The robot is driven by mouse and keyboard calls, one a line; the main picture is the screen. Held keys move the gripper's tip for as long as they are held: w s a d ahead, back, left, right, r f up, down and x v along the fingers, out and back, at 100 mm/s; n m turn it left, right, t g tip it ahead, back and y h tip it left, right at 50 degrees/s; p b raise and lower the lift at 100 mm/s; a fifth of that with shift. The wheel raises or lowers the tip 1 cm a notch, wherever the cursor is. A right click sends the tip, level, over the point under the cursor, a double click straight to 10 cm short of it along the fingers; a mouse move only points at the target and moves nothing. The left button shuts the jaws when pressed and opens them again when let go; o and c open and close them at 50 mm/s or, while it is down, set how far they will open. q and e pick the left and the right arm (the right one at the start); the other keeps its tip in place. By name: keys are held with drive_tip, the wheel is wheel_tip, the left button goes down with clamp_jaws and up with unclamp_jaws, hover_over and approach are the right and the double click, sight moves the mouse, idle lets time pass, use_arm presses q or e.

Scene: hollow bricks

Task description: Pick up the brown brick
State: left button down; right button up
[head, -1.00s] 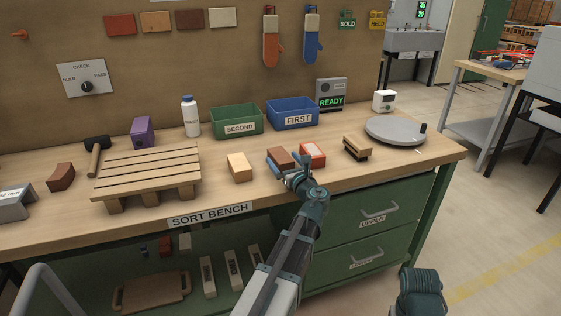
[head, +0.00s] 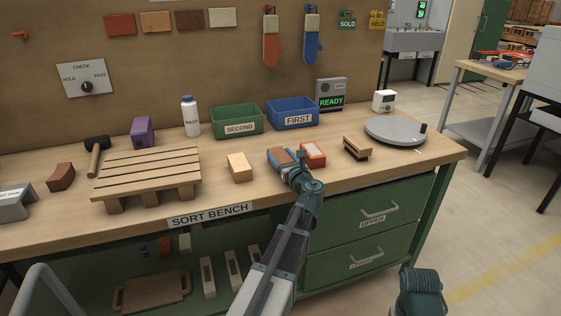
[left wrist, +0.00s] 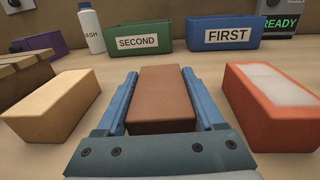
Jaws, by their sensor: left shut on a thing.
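The brown brick (left wrist: 165,97) lies between the two blue fingers of my left gripper (left wrist: 166,90) in the left wrist view. In the head view the same brown brick (head: 281,155) is at the bench's front middle, partly covered by the gripper. My left gripper (head: 287,160) is shut on it, a finger along each side. The brick appears to be at bench level; I cannot tell any gap under it. My right gripper's fingers do not show.
A cream brick (head: 240,167) stands to the left and an orange-red brick with a pale top (head: 313,154) close to the right. Behind are the green SECOND bin (head: 237,121) and blue FIRST bin (head: 293,113). A slatted wooden rack (head: 148,171) is further left.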

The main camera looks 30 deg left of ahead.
sight(281, 155)
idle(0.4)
use_arm(q)
wheel_tip(281, 155, up, 4)
drive_tip(key=p, duration=0.3)
drive_tip(key=shift+f, duration=0.25)
drive_tip(key=shift+d+r+p, duration=0.1)
drive_tip(key=shift+r+p, duration=0.25)
drive_tip(key=shift+p, duration=0.3)
drive_tip(key=s+v, duration=0.1)
drive_tip(key=v, duration=1.4)
drive_tip(key=shift+s+r+p, duration=0.3)
drive_tip(key=shift+r+p, duration=0.05)
drive_tip(key=shift+r, duration=0.1)
